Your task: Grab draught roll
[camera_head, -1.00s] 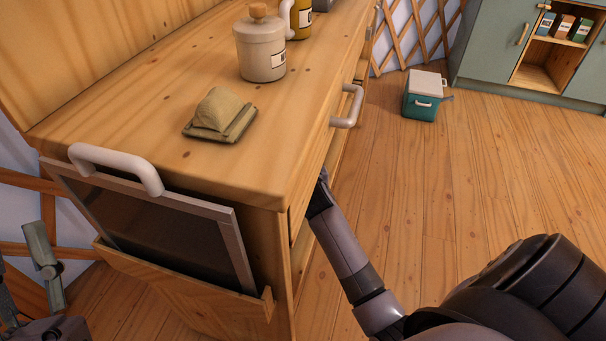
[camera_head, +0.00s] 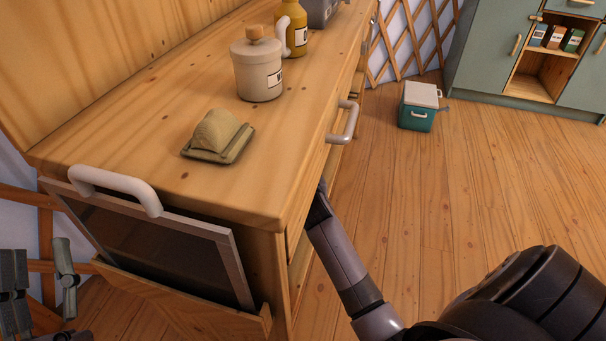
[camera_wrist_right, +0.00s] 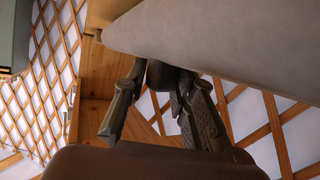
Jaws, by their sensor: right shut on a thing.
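In the right wrist view, a long, smooth, beige-grey roll (camera_wrist_right: 225,42), which I take to be the draught roll, crosses the upper right. My right gripper (camera_wrist_right: 160,85) has its fingers up against its underside, shut on a dark part below the roll; the exact contact is partly hidden. In the head view my right arm reaches beside the wooden cabinet, and its gripper and the roll are hidden there. My left gripper (camera_head: 42,285) is at the lower left, its fingers apart and empty, beside the cabinet's end.
The wooden cabinet (camera_head: 260,195) carries a sponge-like block on a dish (camera_head: 218,136), a lidded jar (camera_head: 257,72) and a yellow bottle (camera_head: 292,30). A framed dark panel (camera_head: 150,240) sits in its end rack. A teal cool box (camera_head: 419,107) stands on open floor.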

